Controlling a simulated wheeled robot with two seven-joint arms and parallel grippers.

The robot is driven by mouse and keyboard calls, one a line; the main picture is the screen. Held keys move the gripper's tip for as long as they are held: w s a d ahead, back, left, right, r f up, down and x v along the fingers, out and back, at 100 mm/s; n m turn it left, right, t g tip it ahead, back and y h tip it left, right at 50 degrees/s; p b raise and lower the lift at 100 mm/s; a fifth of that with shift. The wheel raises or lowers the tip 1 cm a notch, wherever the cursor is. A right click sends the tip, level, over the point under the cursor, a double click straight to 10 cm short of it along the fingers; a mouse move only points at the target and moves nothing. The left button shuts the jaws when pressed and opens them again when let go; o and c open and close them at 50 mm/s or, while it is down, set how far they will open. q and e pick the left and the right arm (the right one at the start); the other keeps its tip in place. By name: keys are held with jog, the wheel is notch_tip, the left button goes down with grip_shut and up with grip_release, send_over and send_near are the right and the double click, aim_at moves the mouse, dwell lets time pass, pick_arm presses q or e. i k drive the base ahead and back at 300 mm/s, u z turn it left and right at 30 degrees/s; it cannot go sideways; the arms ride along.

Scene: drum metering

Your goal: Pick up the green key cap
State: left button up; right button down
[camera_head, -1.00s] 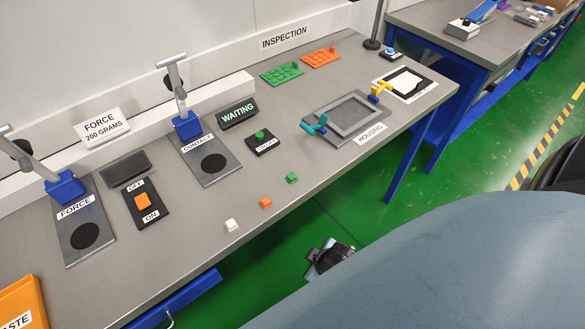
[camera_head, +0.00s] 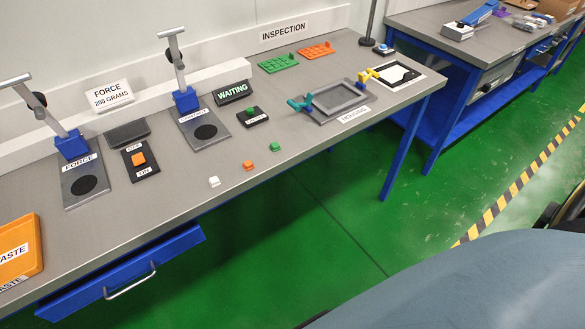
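The green key cap (camera_head: 275,147) sits on the grey bench top near its front edge. It is the rightmost of a slanting row, with an orange key cap (camera_head: 248,165) and a white key cap (camera_head: 214,181) to its left. Nothing touches it. Neither of my grippers shows in the current head view, so I cannot see whether they are open or shut.
Behind the caps stand the button box (camera_head: 252,117), the WAITING display (camera_head: 233,92) and the CONTACT press plate (camera_head: 206,131). The grey housing fixture (camera_head: 339,101) with teal and yellow clamps lies to the right. An orange waste tray (camera_head: 20,248) is at far left. A blue drawer (camera_head: 130,275) hangs below the bench.

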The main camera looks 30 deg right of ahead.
aim_at(274, 145)
jog(key=u, duration=0.05)
jog(key=k, duration=0.6)
jog(key=z, duration=1)
jog(key=i, duration=1.5)
jog(key=u, duration=0.6)
